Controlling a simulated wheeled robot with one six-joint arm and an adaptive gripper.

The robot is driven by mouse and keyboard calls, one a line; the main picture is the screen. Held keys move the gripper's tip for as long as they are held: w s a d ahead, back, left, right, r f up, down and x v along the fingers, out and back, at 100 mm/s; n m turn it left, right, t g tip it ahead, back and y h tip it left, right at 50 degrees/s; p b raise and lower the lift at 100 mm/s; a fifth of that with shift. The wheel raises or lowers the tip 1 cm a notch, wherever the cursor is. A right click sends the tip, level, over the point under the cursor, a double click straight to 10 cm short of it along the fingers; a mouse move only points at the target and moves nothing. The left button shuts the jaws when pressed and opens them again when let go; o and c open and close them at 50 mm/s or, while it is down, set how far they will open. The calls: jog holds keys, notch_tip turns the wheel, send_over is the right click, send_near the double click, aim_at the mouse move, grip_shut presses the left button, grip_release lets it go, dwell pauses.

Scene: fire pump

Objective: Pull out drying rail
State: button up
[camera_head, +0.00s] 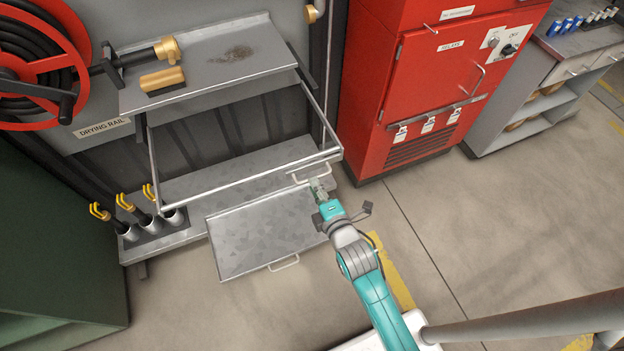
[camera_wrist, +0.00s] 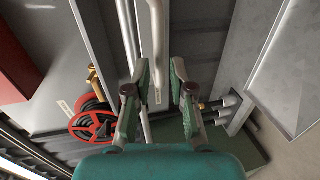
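The drying rail (camera_head: 240,178) is a pale metal frame standing out in front of the wall unit, below the upper shelf. Its pale handle (camera_head: 312,172) is at the front bar's right end. My gripper (camera_head: 318,186) is at this handle, reaching in from the lower right. In the wrist view my gripper (camera_wrist: 160,68) has its two fingers apart. The pale curved handle bar (camera_wrist: 158,45) shows between the fingertips with gaps on both sides, and the rail's thinner bar (camera_wrist: 129,38) runs to its left. Whether a finger touches the handle, I cannot tell.
A lower metal tray (camera_head: 255,240) with its own handle (camera_head: 283,262) stands out below the rail. The upper shelf (camera_head: 215,60) holds a brush (camera_head: 162,80) and brass nozzle. A red cabinet (camera_head: 440,80) stands right, a hose reel (camera_head: 40,65) left.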

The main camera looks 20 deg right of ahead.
jog(key=v, duration=0.8)
jog(key=shift+s, duration=0.2)
jog(key=s+r+m, duration=0.4)
jog(key=s+m, duration=0.5)
jog(key=s, duration=0.4)
jog(key=s+r+m, duration=0.4)
jog(key=s+m, duration=0.5)
jog(key=s, duration=0.5)
jog(key=shift+s+d+g, duration=0.3)
jog(key=shift+d+g, duration=0.05)
jog(key=shift+g, duration=0.05)
